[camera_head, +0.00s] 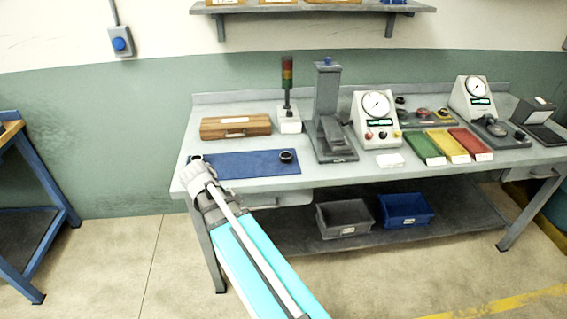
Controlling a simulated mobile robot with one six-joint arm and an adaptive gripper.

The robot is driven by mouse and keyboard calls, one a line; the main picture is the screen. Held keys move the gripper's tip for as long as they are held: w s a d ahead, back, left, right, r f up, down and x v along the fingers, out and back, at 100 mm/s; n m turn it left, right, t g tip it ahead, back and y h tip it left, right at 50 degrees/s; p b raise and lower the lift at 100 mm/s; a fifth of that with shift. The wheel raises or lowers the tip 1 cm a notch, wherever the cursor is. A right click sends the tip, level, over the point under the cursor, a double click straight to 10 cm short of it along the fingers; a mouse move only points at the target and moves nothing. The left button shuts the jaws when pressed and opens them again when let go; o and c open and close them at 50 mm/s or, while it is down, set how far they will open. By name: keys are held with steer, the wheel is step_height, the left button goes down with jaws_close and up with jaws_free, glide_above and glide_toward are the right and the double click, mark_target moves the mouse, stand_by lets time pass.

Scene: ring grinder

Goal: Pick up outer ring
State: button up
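A small dark ring (286,156) sits near the right end of the blue mat (245,166) on the workbench. It is too small to tell whether it is the outer ring. My arm reaches up from the bottom of the view to the left end of the bench. My gripper (196,162) is over the left end of the blue mat, well left of the dark ring. A small dark shape shows at its tip; I cannot tell whether it is a ring or part of the gripper. The fingers are too small to read and partly hidden by the wrist.
A wooden box (236,126) stands behind the mat. A signal light (289,113), a grey press stand (330,115) and a dial gauge unit (377,121) stand to the right. Grey (345,218) and blue (407,208) bins sit on the lower shelf.

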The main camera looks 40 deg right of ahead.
steer(key=w+d+r+n+h+b, duration=0.1)
steer(key=w+d+n+h, duration=0.2)
steer(key=d, duration=0.3)
steer(key=w+d+r+n+h+b, duration=0.1)
steer(key=w+d+n+h+b, duration=0.1)
steer(key=d, duration=0.4)
steer(key=w+d+r+n+h+b, duration=0.1)
steer(key=w+d+n+h+b, duration=0.1)
steer(key=w+d+n, duration=0.3)
steer(key=shift+w+d+r+n+g+h, duration=0.1)
steer(key=shift+d+r+n+g+h, duration=0.1)
steer(key=shift+d+n+h, duration=0.3)
steer(key=shift+d+r+n+g+h, duration=0.1)
steer(key=shift+d+r+n+h, duration=0.15)
steer(key=shift+d, duration=0.3)
steer(key=shift+d+r+n+h, duration=0.15)
steer(key=shift+d+n+h, duration=0.1)
steer(key=shift+d, duration=0.1)
steer(key=b+x, duration=0.3)
steer(key=x, duration=0.4)
steer(key=shift+d+f, duration=0.15)
steer(key=shift+f, duration=0.1)
steer(key=shift+d+f, duration=0.15)
steer(key=shift+d, duration=0.4)
